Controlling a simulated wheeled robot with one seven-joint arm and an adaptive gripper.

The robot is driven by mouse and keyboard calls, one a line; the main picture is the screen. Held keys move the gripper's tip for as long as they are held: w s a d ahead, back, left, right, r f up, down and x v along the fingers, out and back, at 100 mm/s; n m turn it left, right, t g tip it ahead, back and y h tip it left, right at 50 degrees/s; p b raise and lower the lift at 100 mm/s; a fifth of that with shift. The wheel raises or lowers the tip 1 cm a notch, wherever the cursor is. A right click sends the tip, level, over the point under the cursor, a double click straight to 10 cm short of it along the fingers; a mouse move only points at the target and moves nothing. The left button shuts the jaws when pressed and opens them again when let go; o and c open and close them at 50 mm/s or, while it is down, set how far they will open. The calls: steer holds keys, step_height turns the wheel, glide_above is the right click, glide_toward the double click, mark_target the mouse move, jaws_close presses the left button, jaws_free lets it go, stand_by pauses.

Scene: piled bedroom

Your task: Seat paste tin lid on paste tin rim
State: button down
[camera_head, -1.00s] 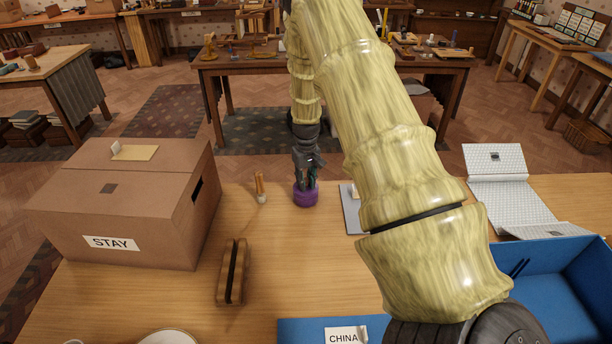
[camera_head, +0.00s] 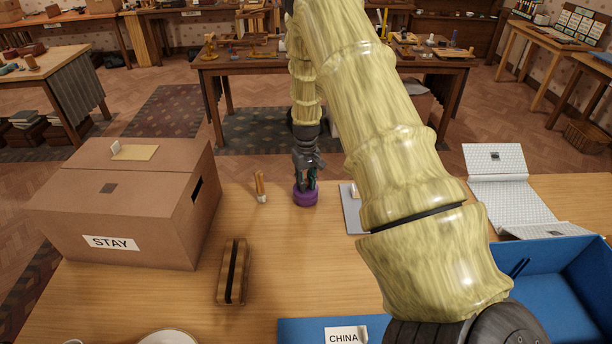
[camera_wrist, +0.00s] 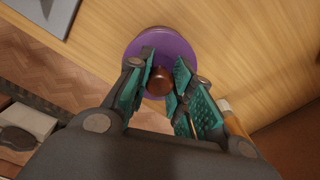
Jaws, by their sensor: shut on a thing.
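The purple paste tin lid (camera_wrist: 178,50) is a round disc with a copper-brown knob, seen from above in the wrist view. My gripper (camera_wrist: 160,80) is shut on that knob, with a teal pad on each side. In the head view my gripper (camera_head: 305,182) points straight down over the purple paste tin (camera_head: 305,199) on the table. Lid and tin show there as one short purple shape. The rim is hidden, and I cannot tell whether the lid is fully seated or level.
A wooden-handled tool (camera_head: 260,187) stands just left of the tin. A cardboard box (camera_head: 125,205) marked STAY is farther left, and a brown wooden block (camera_head: 232,272) lies in front. A grey plate (camera_head: 351,209) lies to the right, and a blue tray (camera_head: 560,290) at front right.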

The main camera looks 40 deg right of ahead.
stand_by(0.9)
steer(key=c, duration=1.4)
jaws_free()
steer(key=shift+r+p, duration=1.2)
steer(key=shift+r, duration=0.5)
steer(key=o, duration=0.5)
steer(key=shift+o, duration=0.2)
steer(key=shift+c, duration=0.4)
